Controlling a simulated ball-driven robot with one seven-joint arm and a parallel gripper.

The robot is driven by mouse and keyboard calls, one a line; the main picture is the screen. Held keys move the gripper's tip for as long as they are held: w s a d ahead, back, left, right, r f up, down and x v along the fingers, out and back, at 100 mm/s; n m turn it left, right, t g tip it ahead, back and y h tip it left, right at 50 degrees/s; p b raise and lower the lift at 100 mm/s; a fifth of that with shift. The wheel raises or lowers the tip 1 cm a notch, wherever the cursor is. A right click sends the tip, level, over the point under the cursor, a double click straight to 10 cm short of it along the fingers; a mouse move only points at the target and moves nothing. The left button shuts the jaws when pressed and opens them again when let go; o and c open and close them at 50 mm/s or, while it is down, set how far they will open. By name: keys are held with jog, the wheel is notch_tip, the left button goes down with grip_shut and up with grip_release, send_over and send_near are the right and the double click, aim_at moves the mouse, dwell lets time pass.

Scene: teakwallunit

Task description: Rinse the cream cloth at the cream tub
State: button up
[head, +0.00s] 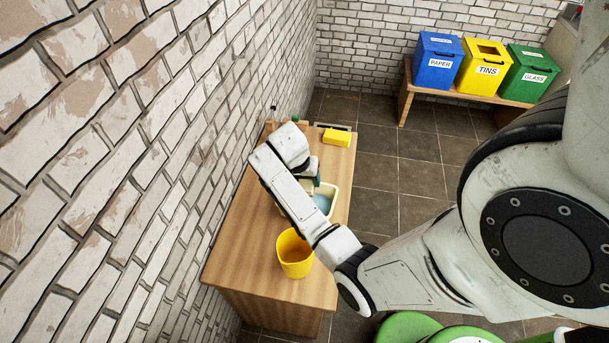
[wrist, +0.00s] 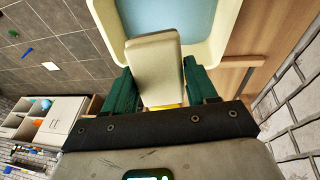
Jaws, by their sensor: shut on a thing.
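The cream tub (head: 330,211) stands on the wooden table with pale blue water in it, partly hidden by my arm in the head view. In the wrist view the tub (wrist: 230,22) lies just beyond my fingertips. My gripper (wrist: 158,76) has green fingers, which are shut on the cream cloth (wrist: 153,62). The cloth looks like a thick cream block and overlaps the tub's near rim and the edge of the water in the picture. I cannot tell whether it touches the tub or the water. In the head view my arm mostly hides the gripper and cloth.
A yellow bucket (head: 294,254) stands on the wooden table (head: 240,253), on the near side of the tub. A yellow block (head: 336,137) lies near the far end. A brick wall (head: 130,170) borders the table's left side. Blue, yellow and green bins stand on a far bench (head: 404,97).

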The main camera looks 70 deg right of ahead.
notch_tip(320, 180, down, 3)
jog(key=b, duration=0.2)
jog(key=shift+b, duration=0.4)
jog(key=shift+f+b, duration=2.4)
jog(key=shift+f, duration=1.4)
jog(key=shift+a+r+p, duration=0.1)
jog(key=shift+a+p, duration=0.4)
jog(key=shift+a, duration=0.15)
jog(key=shift+d, duration=1.4)
jog(key=shift+s+a+p, duration=0.1)
jog(key=shift+a+p, duration=0.7)
jog(key=shift+a, duration=0.65)
jog(key=shift+d+b, duration=0.4)
jog(key=shift+d, duration=1.1)
